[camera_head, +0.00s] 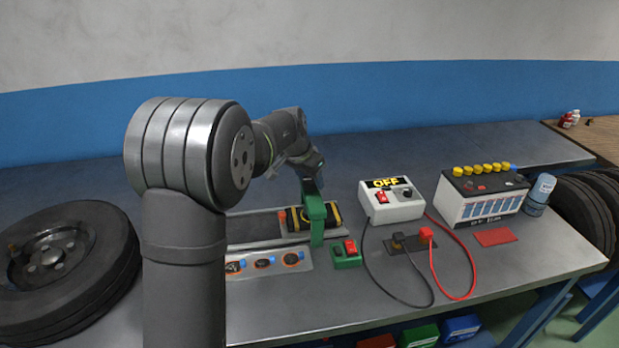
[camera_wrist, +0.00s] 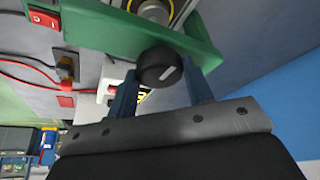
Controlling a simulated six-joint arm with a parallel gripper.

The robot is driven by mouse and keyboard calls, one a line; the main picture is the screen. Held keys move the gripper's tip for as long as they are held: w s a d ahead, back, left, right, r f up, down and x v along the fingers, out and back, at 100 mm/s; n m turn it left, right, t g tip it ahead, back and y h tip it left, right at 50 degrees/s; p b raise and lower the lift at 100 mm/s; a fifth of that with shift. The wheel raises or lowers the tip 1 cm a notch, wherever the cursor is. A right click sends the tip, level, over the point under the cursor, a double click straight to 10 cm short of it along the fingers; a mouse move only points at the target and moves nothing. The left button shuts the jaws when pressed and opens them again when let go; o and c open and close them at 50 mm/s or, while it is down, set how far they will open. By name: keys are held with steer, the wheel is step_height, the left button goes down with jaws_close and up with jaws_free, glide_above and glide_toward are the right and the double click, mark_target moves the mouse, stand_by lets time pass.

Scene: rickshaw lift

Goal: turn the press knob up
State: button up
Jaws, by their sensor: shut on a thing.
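The green press (camera_head: 316,215) stands on the bench, right of my arm. Its black round knob (camera_wrist: 160,68) with a white pointer mark shows in the wrist view, on the press's green frame (camera_wrist: 95,25). The pointer lies slanted in that picture. My gripper (camera_head: 311,182) is above the press in the head view, where it hides the knob. In the wrist view its two blue fingers (camera_wrist: 165,82) are on either side of the knob, shut on it.
A white box (camera_head: 392,203) reading OFF has black and red leads on the right. A battery (camera_head: 480,203) with yellow caps and a bottle (camera_head: 540,193) stand beyond. A small green switch box (camera_head: 346,258) sits by the press. A tyre (camera_head: 90,265) lies left.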

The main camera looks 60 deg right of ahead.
steer(key=n+t, duration=0.1)
steer(key=n, duration=0.3)
steer(key=shift+s+n+t, duration=0.15)
steer(key=shift+n+t, duration=0.15)
steer(key=shift+t, duration=0.1)
steer(key=n, duration=0.2)
steer(key=n+t+y, duration=0.1)
steer(key=n, duration=0.1)
steer(key=shift+s+d+n+t, duration=0.1)
steer(key=shift+d+n+t, duration=0.05)
steer(key=shift+n+t, duration=0.15)
steer(key=n+y, duration=0.1)
steer(key=n, duration=0.1)
steer(key=n+t, duration=0.1)
steer(key=n, duration=0.1)
steer(key=shift+s+n+y, duration=0.1)
steer(key=shift+n+y, duration=0.2)
steer(key=shift+y, duration=0.1)
steer(key=n+y, duration=0.1)
steer(key=n, duration=0.3)
steer(key=shift+d+n+y, duration=0.15)
steer(key=shift+n+y, duration=0.15)
steer(key=shift+y, duration=0.1)
steer(key=o, duration=1)
steer(key=v, duration=1.7)
steer(key=shift+s+d+r, duration=0.1)
steer(key=shift+s, duration=0.2)
